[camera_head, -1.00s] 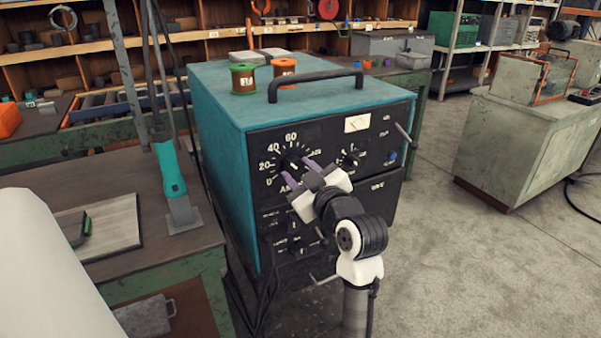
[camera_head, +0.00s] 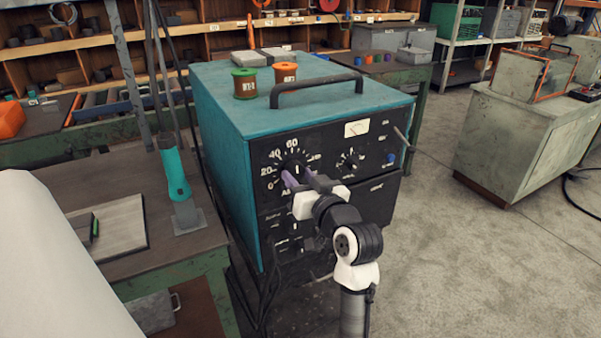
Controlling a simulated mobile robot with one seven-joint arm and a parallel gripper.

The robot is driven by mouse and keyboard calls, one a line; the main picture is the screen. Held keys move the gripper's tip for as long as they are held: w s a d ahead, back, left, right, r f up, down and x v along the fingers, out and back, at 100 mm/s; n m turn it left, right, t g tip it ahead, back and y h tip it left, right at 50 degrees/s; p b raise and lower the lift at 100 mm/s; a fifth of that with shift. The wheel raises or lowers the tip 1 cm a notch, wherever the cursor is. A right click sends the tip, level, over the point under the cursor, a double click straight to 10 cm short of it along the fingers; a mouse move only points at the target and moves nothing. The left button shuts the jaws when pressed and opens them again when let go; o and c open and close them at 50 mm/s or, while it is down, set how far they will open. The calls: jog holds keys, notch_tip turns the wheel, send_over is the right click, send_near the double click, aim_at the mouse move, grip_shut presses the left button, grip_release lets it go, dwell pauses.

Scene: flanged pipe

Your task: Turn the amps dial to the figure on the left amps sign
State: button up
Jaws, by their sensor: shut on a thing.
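The teal welding machine (camera_head: 228,150) has a black front panel. Its amps dial (camera_head: 296,167) sits at the panel's upper left, ringed by white figures; 0, 20, 40 and 60 are readable and those on the right are partly hidden. My gripper (camera_head: 292,176) reaches in from the lower right with its purple fingertips shut on the dial's knob. The fingers cover part of the knob, and its exact pointer setting cannot be read. No amps sign can be made out in this view.
A smaller dial (camera_head: 351,161) and a blue knob (camera_head: 391,157) are to the right on the panel. Two spools, green (camera_head: 244,83) and orange (camera_head: 285,74), stand on the machine near its black handle (camera_head: 316,88). A workbench (camera_head: 150,262) stands left; open floor lies right.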

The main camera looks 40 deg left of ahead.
jog(key=shift+m, duration=0.6)
jog(key=o, duration=1)
jog(key=v, duration=1.4)
jog(key=shift+a, duration=0.15)
